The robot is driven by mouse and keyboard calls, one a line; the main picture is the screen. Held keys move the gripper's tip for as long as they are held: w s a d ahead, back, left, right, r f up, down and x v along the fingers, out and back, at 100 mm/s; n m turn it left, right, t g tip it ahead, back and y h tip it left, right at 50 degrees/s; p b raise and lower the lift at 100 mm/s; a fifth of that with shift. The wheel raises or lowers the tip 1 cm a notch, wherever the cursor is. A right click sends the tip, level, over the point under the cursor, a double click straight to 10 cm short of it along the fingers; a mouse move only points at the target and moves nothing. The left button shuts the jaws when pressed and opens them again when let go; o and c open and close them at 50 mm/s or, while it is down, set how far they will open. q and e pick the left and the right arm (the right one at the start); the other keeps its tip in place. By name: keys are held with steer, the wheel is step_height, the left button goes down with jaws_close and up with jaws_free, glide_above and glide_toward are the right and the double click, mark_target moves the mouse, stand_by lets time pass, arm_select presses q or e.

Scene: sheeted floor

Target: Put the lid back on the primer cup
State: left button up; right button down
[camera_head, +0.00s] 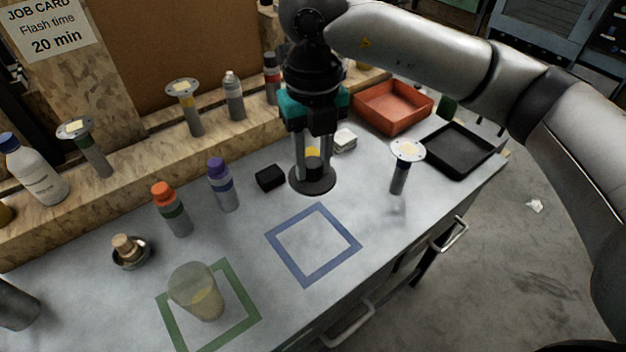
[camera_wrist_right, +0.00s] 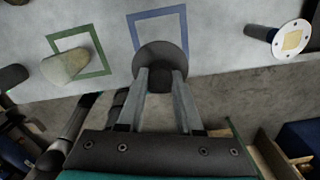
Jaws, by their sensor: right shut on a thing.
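The primer cup (camera_head: 196,292) is a translucent tumbler with yellowish contents and no lid on it. It stands inside the green square outline at the front left, and it also shows in the right wrist view (camera_wrist_right: 66,66). My right gripper (camera_head: 313,163), pointing down, is shut on the knob of the dark round lid (camera_head: 313,184). The lid is roughly level, behind the blue square outline and to the right of the cup, well apart from it. In the right wrist view the lid (camera_wrist_right: 152,54) sits at the fingertips. My left gripper is not in view.
An orange-capped bottle (camera_head: 171,208), a purple-capped bottle (camera_head: 223,184) and a small bowl (camera_head: 131,253) stand behind the cup. A black block (camera_head: 270,178) lies left of the lid. A lamp-like stand (camera_head: 405,160) and trays are at right. The blue square (camera_head: 277,237) is empty.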

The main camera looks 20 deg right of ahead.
steer(key=shift+r, duration=0.55)
